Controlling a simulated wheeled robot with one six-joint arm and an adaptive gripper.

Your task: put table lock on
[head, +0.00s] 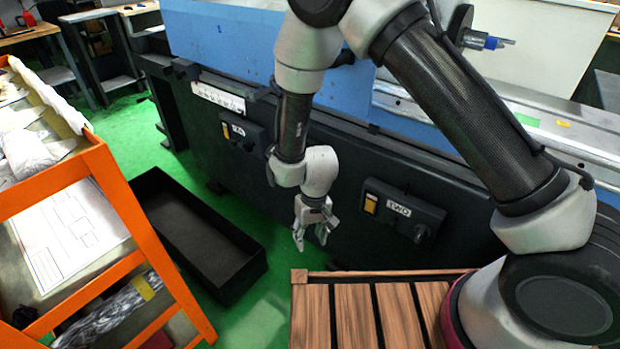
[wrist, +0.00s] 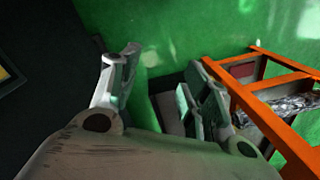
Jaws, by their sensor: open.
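My gripper (head: 312,238) hangs fingers down in front of the dark grinder front, between two black control boxes, open and empty. In the wrist view its two fingers (wrist: 160,82) are spread apart with green floor between and beyond them. The left control box (head: 243,130) has a yellow switch, a small white label that is hard to read, and a dark knob. The right control box (head: 402,208) has a yellow switch (head: 371,204), a white label and a dark knob (head: 421,233). I cannot tell which part is the table lock. My gripper touches neither box.
A black open bin (head: 200,235) stands on the green floor to the left. An orange rack (head: 150,235) with papers is at the far left; part shows in the wrist view (wrist: 275,82). A slatted wooden platform (head: 350,310) is at the front. The grinder (head: 340,140) blocks the back.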

